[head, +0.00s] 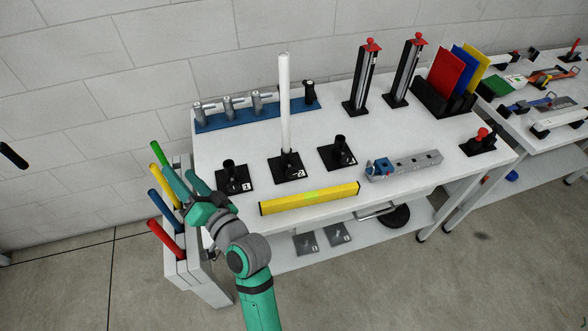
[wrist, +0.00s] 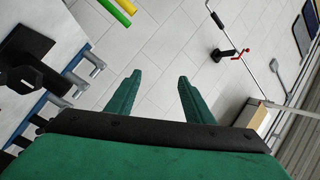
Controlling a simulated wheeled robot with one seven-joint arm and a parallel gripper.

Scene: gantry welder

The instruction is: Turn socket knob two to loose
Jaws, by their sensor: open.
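Socket two (head: 289,169) is a black square base with a short black holder and a white "2" label, in the middle of the table. A tall white rod (head: 285,100) stands upright in it. Its knob is too small to make out clearly. Socket one (head: 234,179) is to its left and socket three (head: 337,154) to its right, both without a rod. My gripper (head: 186,186) is at the table's left edge, left of socket one and apart from socket two. In the wrist view its green fingers (wrist: 158,97) are spread and empty, with floor beyond them.
A yellow level (head: 310,198) lies in front of the sockets. A blue rack (head: 256,112) with grey clamps is behind. Coloured handles (head: 166,240) stand in a holder beside my gripper. Red-topped posts (head: 362,78) and a blue-and-grey tool (head: 404,165) are to the right.

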